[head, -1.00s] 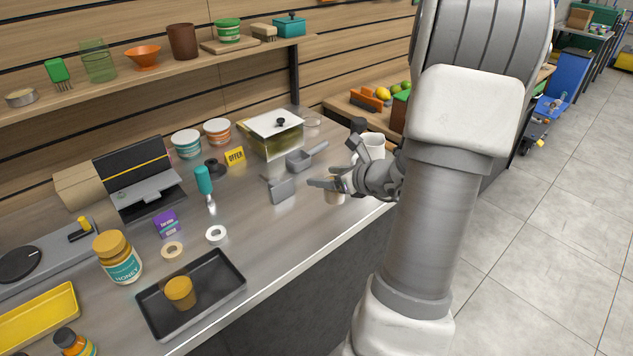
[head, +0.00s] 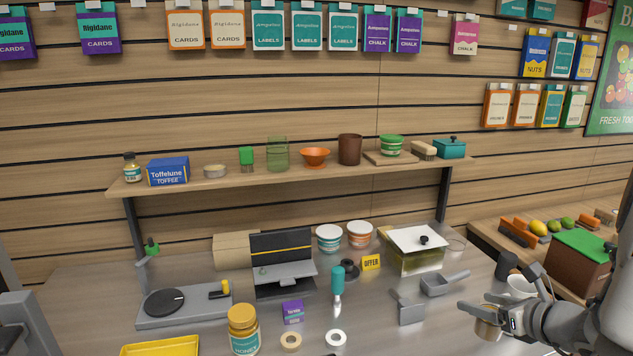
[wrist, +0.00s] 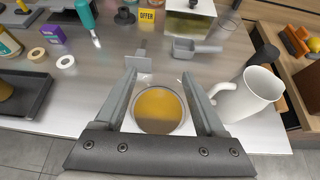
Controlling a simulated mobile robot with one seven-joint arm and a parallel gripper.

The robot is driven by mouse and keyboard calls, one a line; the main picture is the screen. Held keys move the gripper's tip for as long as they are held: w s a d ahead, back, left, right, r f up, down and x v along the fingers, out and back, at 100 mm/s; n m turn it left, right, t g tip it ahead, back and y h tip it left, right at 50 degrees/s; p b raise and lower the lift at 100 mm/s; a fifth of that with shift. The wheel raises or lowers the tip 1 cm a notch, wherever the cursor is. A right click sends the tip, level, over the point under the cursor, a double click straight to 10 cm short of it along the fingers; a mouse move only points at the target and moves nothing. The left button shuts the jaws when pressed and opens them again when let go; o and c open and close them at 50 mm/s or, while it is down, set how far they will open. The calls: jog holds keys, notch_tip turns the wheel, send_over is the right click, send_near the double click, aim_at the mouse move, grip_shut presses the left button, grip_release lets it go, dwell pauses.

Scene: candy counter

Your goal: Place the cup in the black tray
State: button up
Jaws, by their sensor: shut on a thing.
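A small tan cup (head: 488,328) with an amber inside is held in my gripper (head: 487,309), near the counter's front right. In the wrist view the cup (wrist: 160,112) sits upright between the two fingers of my gripper (wrist: 158,80), which is shut on it. I cannot tell whether its base touches the counter. The black tray (wrist: 38,100) shows at the left of the wrist view, well left of my gripper. An amber container (wrist: 5,91) stands in it, cut off by the picture edge.
A white mug (wrist: 250,94) stands close to the right of my gripper. A grey scoop (wrist: 195,48) and a grey scraper (wrist: 139,62) lie beyond it. White and tan tape rings (wrist: 65,61) and a honey jar (head: 243,332) are to the left. Bare counter lies between cup and tray.

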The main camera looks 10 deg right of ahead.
jog(key=w+a+n+y, duration=0.1)
jog(key=w+a, duration=0.4)
jog(key=a, duration=0.9)
jog(key=w+a+n+y, duration=0.1)
jog(key=w+a, duration=0.4)
jog(key=a, duration=0.8)
jog(key=shift+w+a+f+g, duration=0.2)
jog(key=shift+a+f+g, duration=0.1)
jog(key=shift+a, duration=0.1)
jog(key=shift+a+r+n+y+p, duration=0.1)
jog(key=shift+r+n+y+p, duration=0.05)
jog(key=shift+n+y+p, duration=0.3)
